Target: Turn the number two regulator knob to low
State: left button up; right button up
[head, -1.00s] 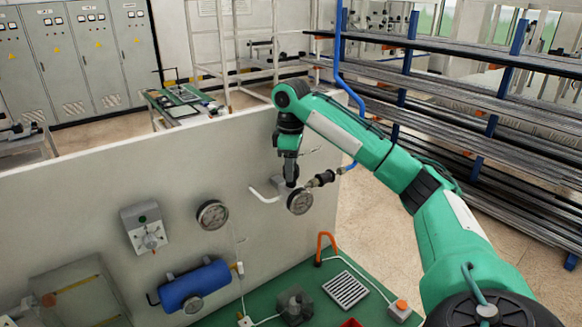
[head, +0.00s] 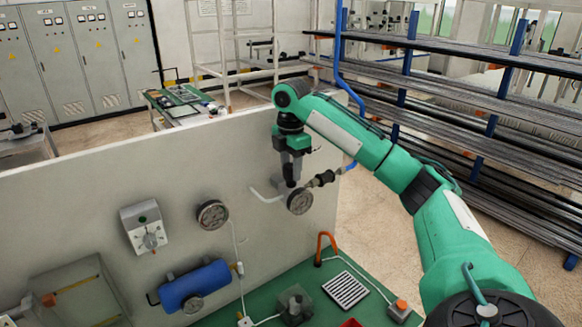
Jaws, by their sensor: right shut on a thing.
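My right gripper (head: 290,184) points down at the regulator fitting near the right end of the upright pale panel. It is shut on what looks like the regulator knob, which its fingers mostly hide. A round gauge (head: 300,201) sits just below the fingertips. A dark fitting (head: 325,178) runs right from there to a blue hose, and a pale bent pipe (head: 265,194) lies to the left. I cannot read any number or low mark. My left gripper is not in view.
A green bench top (head: 275,276) below holds a grille (head: 345,290) and an orange hooked pipe (head: 325,246). Racks of bars (head: 470,105) stand behind my right arm.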

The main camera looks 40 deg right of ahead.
aim_at(291, 166)
jog(key=shift+n, duration=0.3)
jog(key=o, duration=1)
jog(key=shift+r, duration=6.95)
jog(key=shift+f, duration=0.1)
